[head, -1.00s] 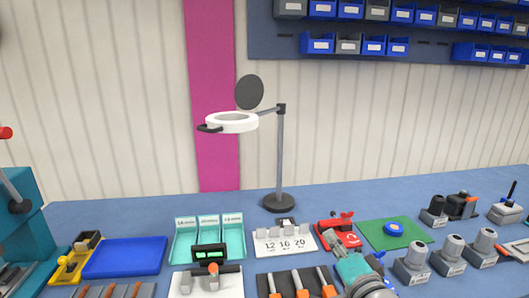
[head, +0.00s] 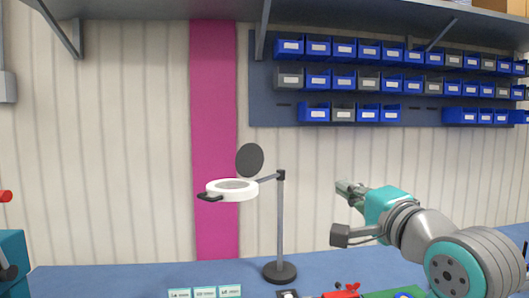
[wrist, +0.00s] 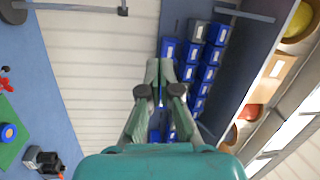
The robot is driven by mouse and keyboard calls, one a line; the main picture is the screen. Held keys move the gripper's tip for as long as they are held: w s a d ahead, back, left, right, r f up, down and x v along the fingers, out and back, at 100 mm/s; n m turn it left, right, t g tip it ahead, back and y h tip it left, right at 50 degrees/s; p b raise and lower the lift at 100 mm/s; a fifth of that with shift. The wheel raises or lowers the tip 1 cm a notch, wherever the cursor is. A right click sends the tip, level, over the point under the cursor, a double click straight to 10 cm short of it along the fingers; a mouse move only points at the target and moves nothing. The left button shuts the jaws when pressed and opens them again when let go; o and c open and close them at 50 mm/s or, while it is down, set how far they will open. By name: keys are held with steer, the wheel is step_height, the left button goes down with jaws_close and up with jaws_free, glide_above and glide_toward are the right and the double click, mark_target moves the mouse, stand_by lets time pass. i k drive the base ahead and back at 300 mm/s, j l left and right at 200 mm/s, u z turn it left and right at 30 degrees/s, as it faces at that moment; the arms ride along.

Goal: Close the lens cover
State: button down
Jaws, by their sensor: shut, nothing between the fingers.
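The lens cover is a dark round disc (head: 250,160), standing raised and tilted at the back edge of a white ring magnifier head (head: 240,192). The cover is open, with the lens uncovered below it. A small black handle (head: 210,197) sticks out at the ring's left. A grey post (head: 281,225) on a dark round base (head: 279,272) carries the head. My gripper (head: 341,187) is right of the post, at about the ring's height in the picture, apart from it and shut on nothing. In the wrist view the fingers (wrist: 160,70) are together; the post (wrist: 75,7) shows top left, the cover does not.
Blue and grey bins (head: 344,79) hang on a wall panel behind, under a shelf (head: 190,10). The blue bench (head: 130,280) carries small fixtures along its front, including a green mat (wrist: 12,130). The space between my gripper and the post looks clear.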

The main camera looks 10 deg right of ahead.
mark_target(250, 158)
steer(key=i+j, duration=0.1)
steer(key=i, duration=0.4)
steer(key=i+j, duration=0.15)
steer(key=i, duration=0.35)
